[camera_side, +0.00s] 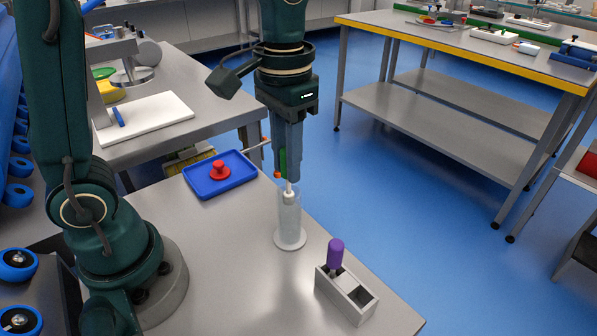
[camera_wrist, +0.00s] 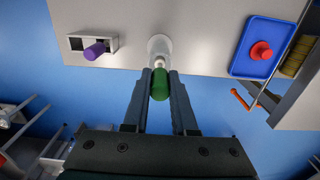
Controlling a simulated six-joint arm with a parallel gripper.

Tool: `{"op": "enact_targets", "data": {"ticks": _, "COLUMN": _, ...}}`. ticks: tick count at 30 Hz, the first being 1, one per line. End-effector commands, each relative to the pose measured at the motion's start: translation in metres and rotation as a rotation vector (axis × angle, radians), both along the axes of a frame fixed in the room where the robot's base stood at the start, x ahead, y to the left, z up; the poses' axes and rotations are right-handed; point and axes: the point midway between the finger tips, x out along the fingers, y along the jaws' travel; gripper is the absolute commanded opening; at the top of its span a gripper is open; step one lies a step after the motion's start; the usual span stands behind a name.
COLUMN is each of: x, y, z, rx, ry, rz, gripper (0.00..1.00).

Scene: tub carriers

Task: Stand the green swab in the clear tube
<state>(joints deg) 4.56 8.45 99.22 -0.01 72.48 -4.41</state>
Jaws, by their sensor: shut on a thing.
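My gripper (camera_side: 287,180) is shut on the green swab (camera_wrist: 160,85), whose green handle sits between the fingers; a strip of the handle also shows in the side view (camera_side: 283,163). The swab points down, roughly upright, with its pale lower end below the fingertips. The clear tube (camera_side: 290,222) stands upright on a round base on the grey table, directly below my gripper. The swab's pale end is at the tube's mouth and looks to be just inside it. In the wrist view the tube (camera_wrist: 159,45) lies straight beyond the swab.
A grey two-compartment holder (camera_side: 346,294) with a purple-handled thing (camera_side: 336,252) in one compartment stands at the front right. A blue tray (camera_side: 219,175) with a red knobbed thing (camera_side: 219,169) lies behind left. An orange-ended handle (camera_wrist: 240,99) sticks out by the table edge.

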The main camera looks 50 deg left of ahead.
Motion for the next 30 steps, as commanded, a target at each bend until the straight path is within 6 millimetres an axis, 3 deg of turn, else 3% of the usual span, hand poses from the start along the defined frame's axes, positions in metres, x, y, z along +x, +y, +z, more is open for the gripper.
{"op": "enact_targets", "data": {"ticks": 30, "x": 0.0, "y": 0.0, "z": -0.015, "rx": 0.0, "ry": 0.0, "rz": 0.0, "gripper": 0.0}}
